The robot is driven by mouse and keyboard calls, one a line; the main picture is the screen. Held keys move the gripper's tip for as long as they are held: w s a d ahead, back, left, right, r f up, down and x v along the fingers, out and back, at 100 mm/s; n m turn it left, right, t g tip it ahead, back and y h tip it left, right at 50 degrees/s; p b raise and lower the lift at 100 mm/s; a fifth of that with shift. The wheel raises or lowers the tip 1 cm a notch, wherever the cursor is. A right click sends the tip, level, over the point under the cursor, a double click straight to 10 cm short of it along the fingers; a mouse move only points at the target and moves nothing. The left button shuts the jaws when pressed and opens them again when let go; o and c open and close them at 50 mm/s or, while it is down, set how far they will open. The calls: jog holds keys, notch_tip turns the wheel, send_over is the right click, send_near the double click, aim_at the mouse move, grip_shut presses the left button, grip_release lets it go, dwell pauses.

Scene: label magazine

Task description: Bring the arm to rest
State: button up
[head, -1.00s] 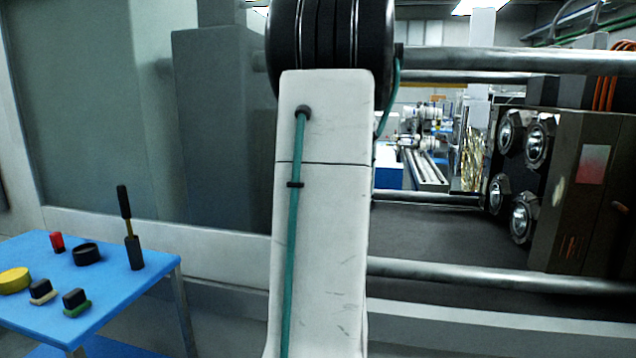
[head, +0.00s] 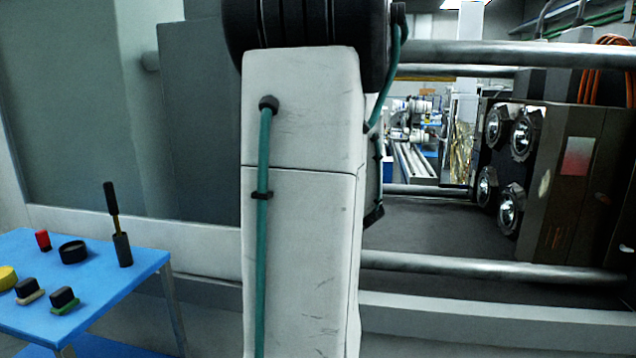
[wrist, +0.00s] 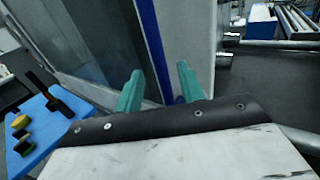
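My gripper (wrist: 158,90) shows in the wrist view with its two green fingers apart and nothing between them. It points toward the grey machine front and a blue vertical edge, touching neither as far as I can see. In the head view my white arm link with its green hose stands upright in the middle, and the gripper is hidden from that view.
A blue table (head: 120,280) at the left holds a black-handled tool (head: 115,225), a black ring (head: 73,252), a red piece (head: 43,240), a yellow disc (head: 7,278) and two dark-topped blocks. Steel bars (head: 480,268) and a dark machine block (head: 565,180) stand at the right.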

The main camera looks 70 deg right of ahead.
dwell(0.4)
jog(key=w+a+f+n+g+y, duration=0.1)
jog(key=w+a+f+n+y, duration=0.1)
jog(key=w+a+n+y, duration=0.5)
jog(key=w+a+f+n+y, duration=0.15)
jog(key=a+n+y, duration=0.25)
jog(key=a+n, duration=0.7)
jog(key=w+a+f+n+g+y, duration=0.1)
jog(key=w+a+f+n+y, duration=0.35)
jog(key=a, duration=0.75)
jog(key=s+a+r+n+g+h, duration=0.1)
jog(key=s+a+n+g, duration=0.3)
jog(key=a+n, duration=0.7)
jog(key=s+a+n+g+h, duration=0.1)
jog(key=s+a+n+g, duration=0.3)
jog(key=a+n, duration=0.6)
jog(key=s+n, duration=0.2)
jog(key=shift+s+a+r+g, duration=0.3)
jog(key=shift+s+a+r, duration=0.1)
